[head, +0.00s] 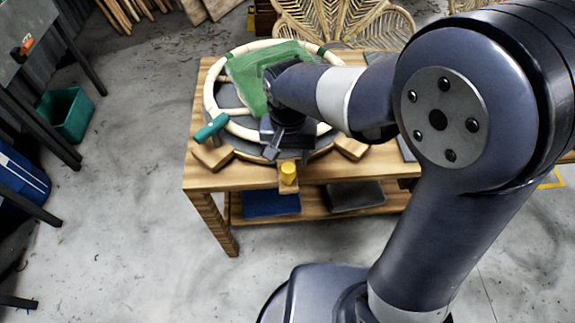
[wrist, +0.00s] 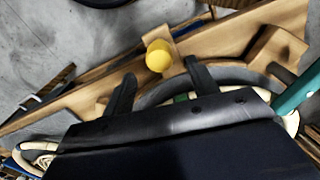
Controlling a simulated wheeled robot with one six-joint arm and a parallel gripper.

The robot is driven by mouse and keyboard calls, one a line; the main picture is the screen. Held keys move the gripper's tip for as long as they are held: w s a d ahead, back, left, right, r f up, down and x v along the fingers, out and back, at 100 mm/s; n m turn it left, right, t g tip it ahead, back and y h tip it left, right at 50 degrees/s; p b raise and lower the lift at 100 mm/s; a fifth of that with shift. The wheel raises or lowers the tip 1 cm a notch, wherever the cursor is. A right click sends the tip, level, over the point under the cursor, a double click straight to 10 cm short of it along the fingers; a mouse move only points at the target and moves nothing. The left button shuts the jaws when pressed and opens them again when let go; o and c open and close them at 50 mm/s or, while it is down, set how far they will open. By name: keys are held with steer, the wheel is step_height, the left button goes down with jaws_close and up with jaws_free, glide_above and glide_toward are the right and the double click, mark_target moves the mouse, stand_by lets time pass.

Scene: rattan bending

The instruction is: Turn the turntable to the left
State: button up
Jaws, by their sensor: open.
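The turntable (head: 229,97) is a round grey disc on the wooden workbench, with a pale rattan ring lying over it. A yellow knob (head: 288,172) on a wooden tab stands at its front edge. My gripper (head: 287,154) is above the front part of the turntable, just behind the knob as seen from the head. In the wrist view the two dark fingers are apart, and the yellow knob (wrist: 159,57) shows just beyond and between their tips. No contact is visible. My arm hides the right part of the turntable.
A green cloth (head: 258,75) lies over the ring. A teal-handled clamp (head: 211,127) sits at its left front, with wooden blocks beside the disc. A rattan chair back (head: 340,22) stands behind the bench. The floor in front is clear.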

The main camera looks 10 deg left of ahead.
mark_target(288, 167)
step_height(288, 167, down, 6)
steer(key=shift+r, duration=0.15)
steer(key=shift+c, duration=0.4)
jaws_close()
stand_by(0.3)
